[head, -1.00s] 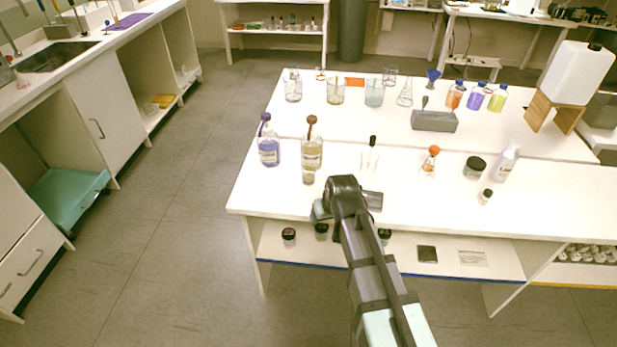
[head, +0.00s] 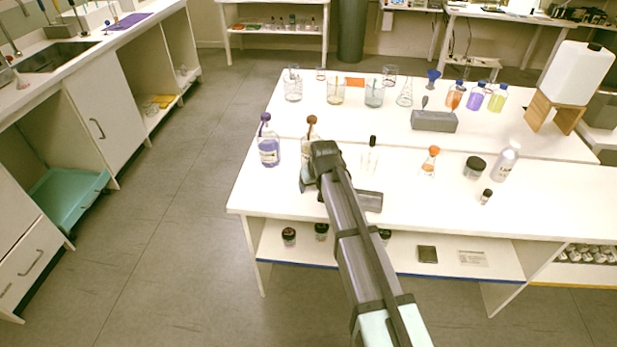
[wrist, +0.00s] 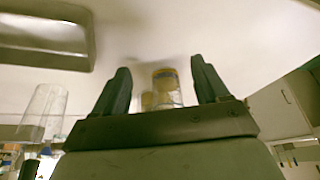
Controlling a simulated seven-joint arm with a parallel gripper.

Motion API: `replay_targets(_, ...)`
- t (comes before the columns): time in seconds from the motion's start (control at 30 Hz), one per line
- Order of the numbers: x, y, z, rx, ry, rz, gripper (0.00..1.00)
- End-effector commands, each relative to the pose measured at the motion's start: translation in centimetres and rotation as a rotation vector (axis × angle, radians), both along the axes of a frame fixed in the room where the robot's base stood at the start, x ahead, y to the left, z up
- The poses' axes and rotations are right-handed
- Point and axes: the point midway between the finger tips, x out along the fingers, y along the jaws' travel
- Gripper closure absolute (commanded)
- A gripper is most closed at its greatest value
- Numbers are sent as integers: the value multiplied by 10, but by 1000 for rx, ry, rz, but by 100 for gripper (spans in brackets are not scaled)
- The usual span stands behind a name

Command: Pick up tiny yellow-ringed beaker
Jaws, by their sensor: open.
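In the wrist view, a small clear beaker (wrist: 167,92) with a yellow ring shows between the two fingers of my gripper (wrist: 160,68). The fingers are apart, with a visible gap on each side of the beaker. A second yellowish shape (wrist: 148,101) shows just left of it, partly hidden. In the head view, my gripper (head: 307,187) is low over the front left of the bench, in front of the amber bottle (head: 305,150). The small beaker is hidden behind my gripper and arm there.
A purple-liquid bottle (head: 268,150) stands left of my gripper. A grey flat item (head: 369,201) lies to the right. A dark-capped clear bottle (head: 370,160) and an orange-topped flask (head: 430,163) stand further right. Several beakers line the back bench.

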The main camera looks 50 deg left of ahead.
Motion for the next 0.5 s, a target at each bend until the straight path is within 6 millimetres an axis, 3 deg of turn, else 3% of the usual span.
replay_targets(0.27, 6, 15, 0, 0, 0, 0, 26)
replay_targets(0.5, 19, 46, 0, 0, 0, 0, 26)
